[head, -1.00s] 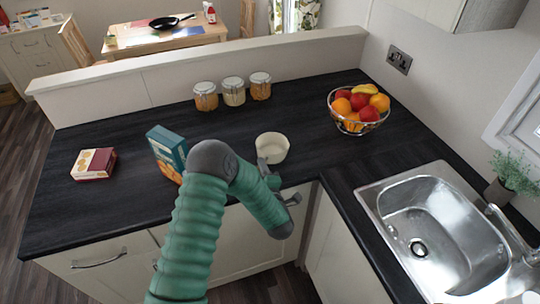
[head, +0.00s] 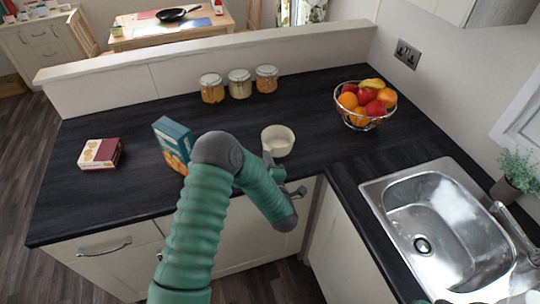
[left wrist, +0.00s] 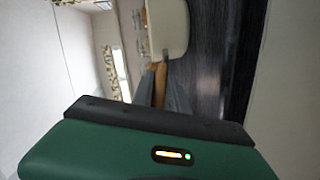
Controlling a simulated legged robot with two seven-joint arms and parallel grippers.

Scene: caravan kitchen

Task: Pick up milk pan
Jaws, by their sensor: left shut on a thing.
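The milk pan (head: 278,141) is a small cream pan at the counter's front edge, seen in the head view. It looks upright; I cannot tell whether it touches the counter. In the left wrist view its cream body (left wrist: 168,28) is at the top, with a brown, wood-like handle (left wrist: 159,78) running down from it. My left gripper (head: 269,163) is beside the pan on its near side, shut on the handle. The wrist view shows the grey fingers (left wrist: 164,88) around the handle. My arm hides the handle in the head view.
A blue box (head: 174,142) and a red-and-cream box (head: 100,154) stand left on the dark counter (head: 225,118). Three jars (head: 239,83) line the back. A wire fruit bowl (head: 364,104) is right of the pan. A steel sink (head: 440,230) is at the right.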

